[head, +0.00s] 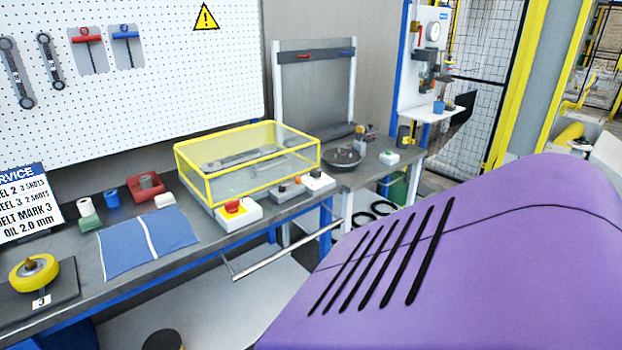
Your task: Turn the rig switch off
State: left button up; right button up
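Several small control boxes stand along the front of a yellow-framed clear guard (247,163) on the bench. One is a white box with a red mushroom button (234,207) on a yellow base. To its right are a dark grey box (285,190) with an orange part and a white box with a black knob (317,177). Farther right is a white box with a green button (388,157). I cannot tell which is the rig switch, nor read any switch position. Neither of my grippers is in view.
The bench (90,268) also holds a blue cloth (175,235), a red bin (146,187), a yellow wheel (33,273) and a dark round pan (342,157). A metal rail (285,250) juts out in front. The lower right of the view is blocked.

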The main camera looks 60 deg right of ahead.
aim_at(231, 207)
jog(key=z, duration=1.6)
